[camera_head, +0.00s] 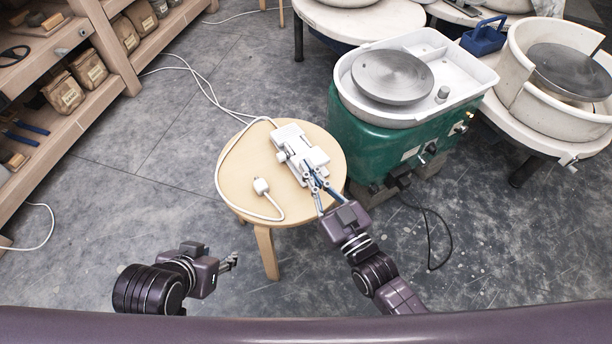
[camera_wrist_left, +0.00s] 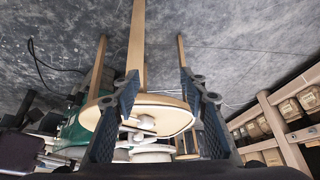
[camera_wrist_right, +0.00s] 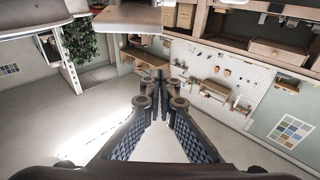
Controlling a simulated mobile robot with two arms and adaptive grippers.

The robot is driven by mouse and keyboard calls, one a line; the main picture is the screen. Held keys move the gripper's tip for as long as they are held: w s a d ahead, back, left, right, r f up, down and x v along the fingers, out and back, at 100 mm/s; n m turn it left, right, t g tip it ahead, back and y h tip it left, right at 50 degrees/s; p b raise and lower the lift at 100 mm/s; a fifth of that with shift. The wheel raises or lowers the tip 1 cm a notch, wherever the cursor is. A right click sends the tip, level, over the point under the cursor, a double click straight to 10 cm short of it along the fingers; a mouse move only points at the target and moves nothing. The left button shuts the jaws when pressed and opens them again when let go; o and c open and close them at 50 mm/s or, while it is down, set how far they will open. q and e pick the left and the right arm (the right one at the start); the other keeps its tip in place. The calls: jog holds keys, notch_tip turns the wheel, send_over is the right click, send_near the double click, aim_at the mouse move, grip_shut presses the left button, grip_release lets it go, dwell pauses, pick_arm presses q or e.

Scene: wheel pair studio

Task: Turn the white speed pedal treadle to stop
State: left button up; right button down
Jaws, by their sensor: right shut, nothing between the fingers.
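The white speed pedal (camera_head: 291,142) lies on the round wooden stool (camera_head: 246,173), with its treadle (camera_head: 312,157) at the end toward my right gripper. My right gripper (camera_head: 311,180) is shut and empty, its fingertips at the near edge of the pedal; I cannot tell whether they touch it. In the right wrist view its fingers (camera_wrist_right: 155,82) meet at the tips. My left gripper (camera_head: 231,262) is low, left of the stool and apart from it. In the left wrist view its fingers (camera_wrist_left: 160,85) stand wide apart with nothing between them.
A white cable with a small inline plug (camera_head: 261,186) lies on the stool. A green potter's wheel (camera_head: 375,140) with a grey wheel head stands right of it. Wooden shelves (camera_head: 105,45) stand at left. A dark cable (camera_head: 435,240) lies on the floor. Floor left of the stool is mostly clear.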

jog(key=f, duration=0.1)
jog(key=w+f+b, duration=0.1)
jog(key=f, duration=0.1)
jog(key=shift+w+a+f+b, duration=0.15)
jog(key=shift+a+b, duration=0.2)
pick_arm(q)
jog(key=w+d+r+t+h, duration=0.1)
jog(key=w+d+r+t, duration=0.2)
jog(key=w+r+t, duration=0.2)
jog(key=shift+w+d+r+t, duration=0.3)
jog(key=shift+w+r, duration=0.8)
jog(key=shift+w, duration=1.3)
pick_arm(e)
jog(key=shift+f, duration=0.2)
